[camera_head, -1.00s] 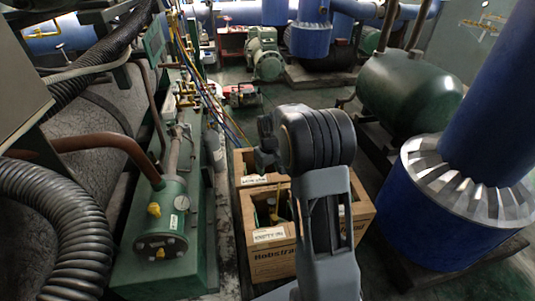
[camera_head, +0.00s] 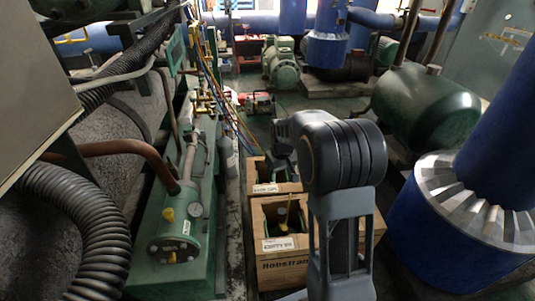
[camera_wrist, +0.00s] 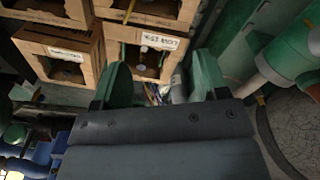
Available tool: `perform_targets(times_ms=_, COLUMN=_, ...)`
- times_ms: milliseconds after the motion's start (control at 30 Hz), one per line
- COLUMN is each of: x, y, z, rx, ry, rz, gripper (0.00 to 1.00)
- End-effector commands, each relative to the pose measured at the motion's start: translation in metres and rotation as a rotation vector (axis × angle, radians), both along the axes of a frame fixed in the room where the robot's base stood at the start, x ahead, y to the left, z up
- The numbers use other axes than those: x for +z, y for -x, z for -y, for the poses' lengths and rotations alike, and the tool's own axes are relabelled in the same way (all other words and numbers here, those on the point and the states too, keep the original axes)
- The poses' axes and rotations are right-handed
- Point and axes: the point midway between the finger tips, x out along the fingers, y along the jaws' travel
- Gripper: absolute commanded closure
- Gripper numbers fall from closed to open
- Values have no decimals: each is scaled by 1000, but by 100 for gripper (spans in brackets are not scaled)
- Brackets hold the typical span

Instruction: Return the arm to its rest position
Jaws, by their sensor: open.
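My arm (camera_head: 343,155) stands folded in the middle of the head view, in front of the wooden crates. Its elbow is up and its far end lies behind the elbow, so my gripper is hidden there. In the wrist view my gripper (camera_wrist: 160,80) shows two green fingers spread apart, with nothing between them. Beyond the fingers are wooden crates (camera_wrist: 60,38) and floor, apart from the fingertips.
Labelled wooden crates (camera_head: 283,270) stand on the floor by my arm. A green machine with a gauge (camera_head: 182,230) is at left, with a black corrugated hose (camera_head: 105,235). A blue column (camera_head: 440,240) and green tank (camera_head: 425,105) are at right. Floor beyond the crates looks partly clear.

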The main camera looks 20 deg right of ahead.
Motion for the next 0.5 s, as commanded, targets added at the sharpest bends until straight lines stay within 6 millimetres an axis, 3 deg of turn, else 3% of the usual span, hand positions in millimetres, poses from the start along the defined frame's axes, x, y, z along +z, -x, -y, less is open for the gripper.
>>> perform_targets(times_ms=133, x=5, y=1, z=-1, rx=-1, ry=1, rz=2, gripper=33)
perform_targets(times_ms=233, x=32, y=9, z=-6, rx=-6, ry=1, rz=17, gripper=33)
perform_targets(times_ms=367, x=101, y=36, z=-22, rx=-26, ry=1, rz=55, gripper=33)
perform_targets(times_ms=500, x=183, y=82, z=-43, rx=-61, ry=-6, rz=106, gripper=33)
